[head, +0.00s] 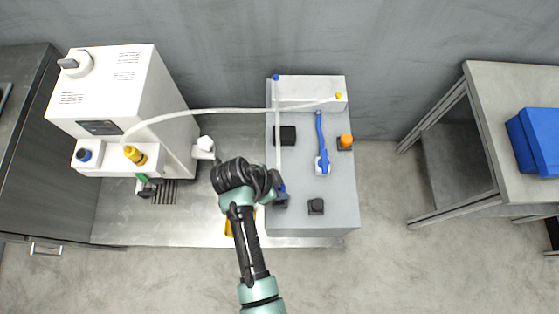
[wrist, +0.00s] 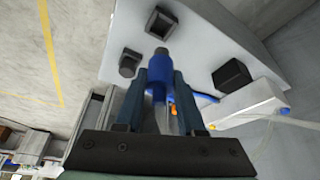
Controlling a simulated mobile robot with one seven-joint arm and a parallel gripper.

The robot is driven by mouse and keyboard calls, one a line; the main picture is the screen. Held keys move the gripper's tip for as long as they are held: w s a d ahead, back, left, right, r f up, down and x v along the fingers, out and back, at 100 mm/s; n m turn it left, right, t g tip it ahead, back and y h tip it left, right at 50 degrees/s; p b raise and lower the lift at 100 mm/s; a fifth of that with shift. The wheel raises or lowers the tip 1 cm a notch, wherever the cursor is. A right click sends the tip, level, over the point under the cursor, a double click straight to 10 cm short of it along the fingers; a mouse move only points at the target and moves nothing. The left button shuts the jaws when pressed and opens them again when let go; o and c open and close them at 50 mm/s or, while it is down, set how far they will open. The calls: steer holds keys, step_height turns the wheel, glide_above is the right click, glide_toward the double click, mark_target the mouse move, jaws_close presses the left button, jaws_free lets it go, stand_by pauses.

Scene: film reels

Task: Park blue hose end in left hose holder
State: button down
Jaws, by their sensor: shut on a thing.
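The blue hose end (head: 281,188) hangs on a pale hose that runs to a blue fitting (head: 276,77) at the back. My gripper (head: 273,184) is shut on it. In the wrist view the blue hose end (wrist: 159,75) sits between my two fingers, its tip pointing away from the palm. In the head view a dark hose holder (head: 281,203), the left one, shows just below the hose end. Whether they touch cannot be told. The wrist view shows a dark square socket (wrist: 161,22) beyond the tip, and a dark holder (wrist: 130,63) to the left.
A second dark holder (head: 316,206) stands right on the grey cabinet (head: 340,215). A black block (head: 287,135), a blue handle (head: 321,135) and an orange knob (head: 345,140) are farther back. A white machine (head: 135,95) stands left. A pale hose crosses above the cabinet's back.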

steer(key=shift+s+f+m+g, duration=0.15)
steer(key=shift+f+m+g, duration=0.15)
steer(key=shift+f+m, duration=0.45)
step_height(320, 180, down, 5)
steer(key=b, duration=0.5)
steer(key=shift+d+f+b, duration=0.1)
steer(key=shift+f+b, duration=0.1)
steer(key=shift+b, duration=0.1)
steer(key=shift+f, duration=0.55)
stand_by(0.9)
steer(key=c, duration=0.8)
jaws_free()
steer(key=p+v, duration=0.9)
steer(key=v, duration=0.2)
